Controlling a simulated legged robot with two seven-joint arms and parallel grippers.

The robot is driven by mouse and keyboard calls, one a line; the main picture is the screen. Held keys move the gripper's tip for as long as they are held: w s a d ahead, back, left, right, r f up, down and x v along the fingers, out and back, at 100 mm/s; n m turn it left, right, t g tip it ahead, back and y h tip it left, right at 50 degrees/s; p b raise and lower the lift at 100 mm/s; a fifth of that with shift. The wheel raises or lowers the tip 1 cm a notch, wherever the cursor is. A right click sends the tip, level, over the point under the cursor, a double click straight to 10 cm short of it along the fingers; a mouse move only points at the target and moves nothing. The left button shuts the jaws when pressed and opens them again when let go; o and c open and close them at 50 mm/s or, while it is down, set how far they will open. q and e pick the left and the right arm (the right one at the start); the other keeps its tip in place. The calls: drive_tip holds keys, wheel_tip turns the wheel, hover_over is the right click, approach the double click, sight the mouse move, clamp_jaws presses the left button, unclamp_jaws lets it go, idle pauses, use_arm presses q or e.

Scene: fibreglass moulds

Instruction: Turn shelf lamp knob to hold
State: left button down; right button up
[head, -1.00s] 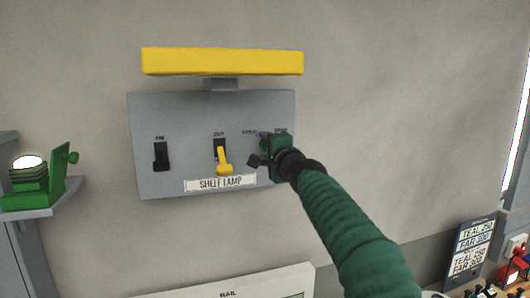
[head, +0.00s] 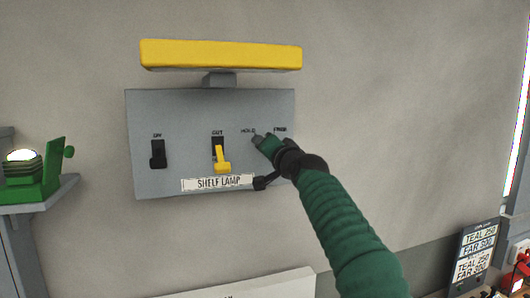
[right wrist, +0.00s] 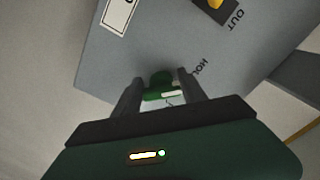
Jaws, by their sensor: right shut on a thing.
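The grey control panel (head: 150,115) is on the wall and bears a SHELF LAMP label (head: 218,183). My right gripper (head: 262,160) is at the panel's right part, below the HOLD and FREE markings, and hides the knob in the head view. In the right wrist view, my gripper's dark fingers (right wrist: 159,79) are on either side of a green knob (right wrist: 161,80) and shut on it. A pale mark shows on the knob; I cannot tell which marking it points at. The HOLD lettering (right wrist: 201,69) is partly cut off behind a finger. My left gripper is out of view.
A black switch (head: 158,154) and a yellow switch (head: 222,159) are on the panel left of my gripper. A yellow lamp bar (head: 220,56) juts out above. A green device (head: 35,178) stands on a shelf at left.

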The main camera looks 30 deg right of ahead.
drive_tip(key=shift+s+d+r, duration=0.1)
drive_tip(key=shift+r, duration=0.25)
drive_tip(key=o, duration=1)
drive_tip(key=shift+c, duration=0.2)
drive_tip(key=o, duration=0.4)
drive_tip(key=shift+w+d+f, duration=0.1)
drive_tip(key=shift+w+f, duration=0.1)
drive_tip(key=shift+w, duration=0.05)
drive_tip(key=shift+w+d+f, duration=0.1)
drive_tip(key=shift+d, duration=0.05)
drive_tip(key=b+v, duration=0.9)
drive_tip(key=v, duration=0.7)
drive_tip(key=shift+s+a, duration=0.25)
drive_tip(key=shift+s, duration=0.05)
drive_tip(key=shift+d+f, duration=0.1)
